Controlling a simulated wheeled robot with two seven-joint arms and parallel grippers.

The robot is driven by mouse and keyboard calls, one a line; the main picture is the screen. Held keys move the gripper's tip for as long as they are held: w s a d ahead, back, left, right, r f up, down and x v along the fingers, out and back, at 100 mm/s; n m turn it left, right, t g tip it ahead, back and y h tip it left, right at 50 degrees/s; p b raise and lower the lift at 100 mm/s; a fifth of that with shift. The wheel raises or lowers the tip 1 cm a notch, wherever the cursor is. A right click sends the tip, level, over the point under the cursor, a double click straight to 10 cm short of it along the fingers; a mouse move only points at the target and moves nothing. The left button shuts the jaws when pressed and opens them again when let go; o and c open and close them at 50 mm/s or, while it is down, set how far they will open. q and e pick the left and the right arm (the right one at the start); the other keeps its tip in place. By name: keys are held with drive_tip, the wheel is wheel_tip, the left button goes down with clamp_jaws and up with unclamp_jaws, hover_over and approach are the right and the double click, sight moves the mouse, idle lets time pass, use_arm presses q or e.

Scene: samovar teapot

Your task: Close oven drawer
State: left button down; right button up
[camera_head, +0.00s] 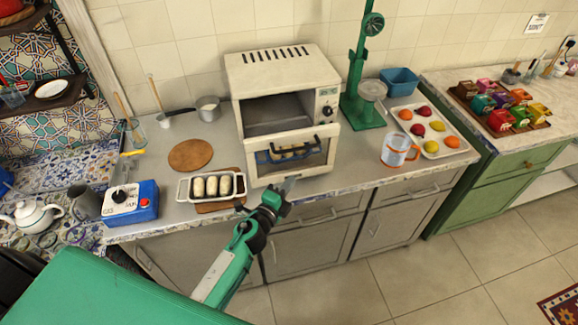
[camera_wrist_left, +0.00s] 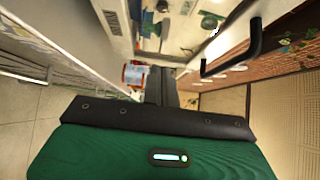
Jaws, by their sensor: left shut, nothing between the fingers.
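The oven (camera_head: 285,72) is a cream box on the counter, with an open dark cavity in its upper front. Its lower front panel, the drawer (camera_head: 262,173), stands out from the body and has a window showing something blue inside. A black handle (camera_head: 312,145) runs along the panel's top; a black handle also shows in the left wrist view (camera_wrist_left: 235,55). My left gripper (camera_head: 288,185) is shut and empty, just below and in front of the panel; I cannot tell whether it touches. It also shows in the left wrist view (camera_wrist_left: 163,84). My right gripper is out of view.
A white tray with rolls (camera_head: 184,190) lies left of the oven, beside a blue control box (camera_head: 131,203). An orange-trimmed glass mug (camera_head: 397,150), a fruit tray (camera_head: 456,146) and a green stand (camera_head: 352,95) are to the right. Grey cabinets (camera_head: 310,250) stand below the counter.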

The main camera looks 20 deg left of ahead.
sight(292, 161)
use_arm(q)
drive_tip(key=w, duration=0.2)
drive_tip(key=w+a, duration=0.1)
drive_tip(key=w, duration=0.2)
drive_tip(key=shift+a+p, duration=0.1)
drive_tip(key=shift+p, duration=0.3)
drive_tip(key=shift+w+a, duration=0.35)
drive_tip(key=shift+w, duration=0.05)
drive_tip(key=shift+w+a, duration=0.3)
drive_tip(key=shift+w, duration=0.2)
drive_tip(key=w+a+b, duration=0.2)
drive_tip(key=w+a, duration=0.1)
drive_tip(key=w, duration=0.2)
drive_tip(key=w+a+b, duration=0.2)
drive_tip(key=w+a, duration=0.2)
drive_tip(key=w, duration=0.1)
drive_tip(key=w+a+b, duration=0.2)
drive_tip(key=w+a, duration=0.1)
drive_tip(key=w, duration=0.2)
drive_tip(key=shift+w+a+f+b, duration=0.1)
drive_tip(key=shift+a+f+b, duration=0.1)
drive_tip(key=shift+b, duration=0.15)
drive_tip(key=shift+w+a+r, duration=0.2)
drive_tip(key=shift+w+a, duration=0.1)
drive_tip(key=shift+w, duration=0.05)
drive_tip(key=shift+r, duration=0.3)
